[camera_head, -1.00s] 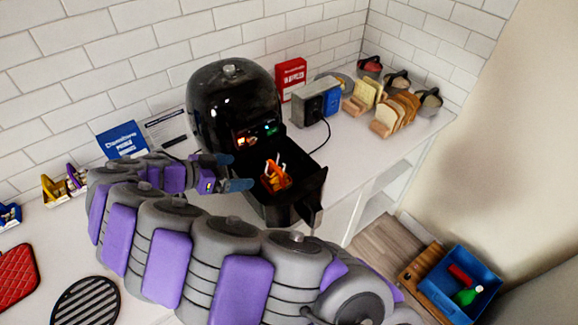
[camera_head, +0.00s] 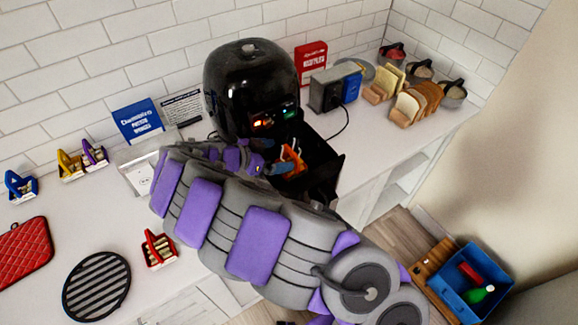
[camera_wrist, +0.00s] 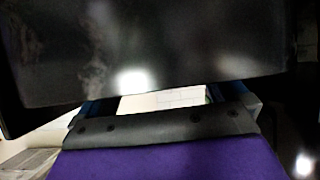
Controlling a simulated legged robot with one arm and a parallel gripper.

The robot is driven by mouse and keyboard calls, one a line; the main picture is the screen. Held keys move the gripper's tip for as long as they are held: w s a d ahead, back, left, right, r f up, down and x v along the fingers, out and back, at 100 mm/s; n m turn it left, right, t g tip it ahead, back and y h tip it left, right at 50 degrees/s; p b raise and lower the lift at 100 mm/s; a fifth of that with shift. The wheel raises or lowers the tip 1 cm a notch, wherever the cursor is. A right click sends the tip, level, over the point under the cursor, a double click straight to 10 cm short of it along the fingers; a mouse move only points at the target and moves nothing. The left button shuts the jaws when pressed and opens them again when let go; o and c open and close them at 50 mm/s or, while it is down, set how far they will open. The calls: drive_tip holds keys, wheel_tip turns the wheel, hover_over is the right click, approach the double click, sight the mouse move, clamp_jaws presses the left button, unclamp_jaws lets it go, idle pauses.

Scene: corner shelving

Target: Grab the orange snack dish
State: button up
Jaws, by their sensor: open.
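The orange snack dish (camera_head: 292,160) sits in the pulled-out black drawer (camera_head: 325,178) of a black air fryer (camera_head: 250,85). My arm partly hides the dish and drawer in the head view. My gripper (camera_head: 276,168) has its blue fingers at the left side of the dish, at the drawer. I cannot tell whether the fingers touch it. In the wrist view, a dark glossy surface fills the upper part, and the open blue fingers (camera_wrist: 155,100) reach under it. The dish is not visible there.
More small baskets, a yellow one (camera_head: 70,165), a blue one (camera_head: 20,186) and a red one (camera_head: 158,248), stand on the counter. A black round grate (camera_head: 97,287) and red mitt (camera_head: 25,250) lie at left. Bread racks (camera_head: 415,103) stand at right. A blue crate (camera_head: 455,283) is below.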

sight(290, 154)
drive_tip(key=x, duration=0.2)
drive_tip(key=b+x, duration=0.1)
drive_tip(key=x, duration=0.2)
drive_tip(key=shift+s+d, duration=0.1)
drive_tip(key=shift+d, duration=0.3)
drive_tip(key=shift+a, duration=0.1)
drive_tip(key=shift+c, duration=0.3)
drive_tip(key=c, duration=1.6)
drive_tip(key=shift+o, duration=0.2)
